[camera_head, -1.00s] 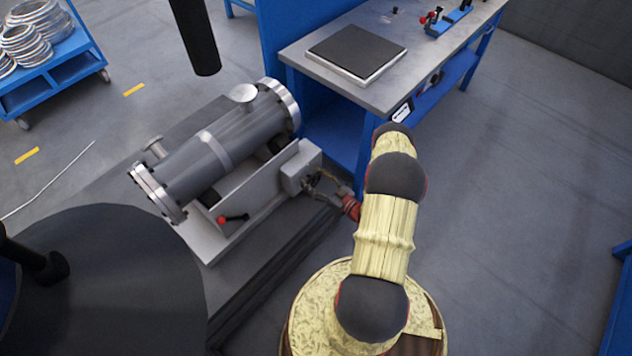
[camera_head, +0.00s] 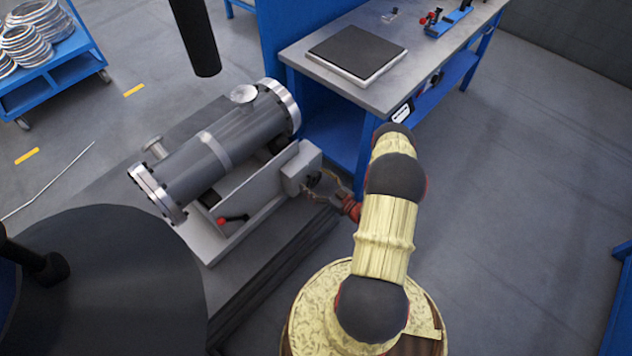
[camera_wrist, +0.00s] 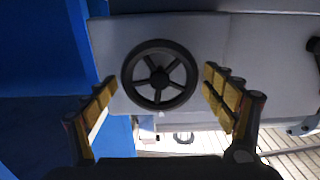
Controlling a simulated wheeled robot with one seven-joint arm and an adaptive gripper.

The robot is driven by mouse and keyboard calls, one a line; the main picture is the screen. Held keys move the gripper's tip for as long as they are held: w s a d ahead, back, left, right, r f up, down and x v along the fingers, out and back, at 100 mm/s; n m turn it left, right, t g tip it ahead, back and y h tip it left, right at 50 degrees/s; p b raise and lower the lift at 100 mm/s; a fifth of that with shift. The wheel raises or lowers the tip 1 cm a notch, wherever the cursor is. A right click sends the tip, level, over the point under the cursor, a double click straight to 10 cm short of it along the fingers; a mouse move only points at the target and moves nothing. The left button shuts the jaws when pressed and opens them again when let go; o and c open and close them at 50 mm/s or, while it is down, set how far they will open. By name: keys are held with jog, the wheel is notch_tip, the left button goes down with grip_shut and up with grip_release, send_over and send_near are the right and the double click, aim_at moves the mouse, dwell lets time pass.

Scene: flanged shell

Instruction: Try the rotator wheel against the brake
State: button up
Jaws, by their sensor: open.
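The rotator wheel, a black spoked handwheel (camera_wrist: 160,75), sits on a light grey housing in the wrist view. My gripper (camera_wrist: 160,105) is open, with its yellow-padded fingers to the left and right of the wheel, apart from it. In the head view my gripper (camera_head: 325,187) is beside the grey gearbox (camera_head: 301,168) at the right end of the rotator frame. The wheel itself is hard to make out there. A red-knobbed black lever (camera_head: 233,218), possibly the brake, is on the front of the frame. The grey flanged shell (camera_head: 215,148) lies on the rotator.
A blue bench (camera_head: 300,50) with a dark pad (camera_head: 357,50) stands behind the arm. A blue trolley (camera_head: 60,75) with metal rings is at the far left. A dark cylinder hangs above the shell. Open floor lies to the right.

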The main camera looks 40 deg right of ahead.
jog(key=s, duration=0.7)
jog(key=shift+d, duration=0.25)
dwell(0.5)
dwell(0.5)
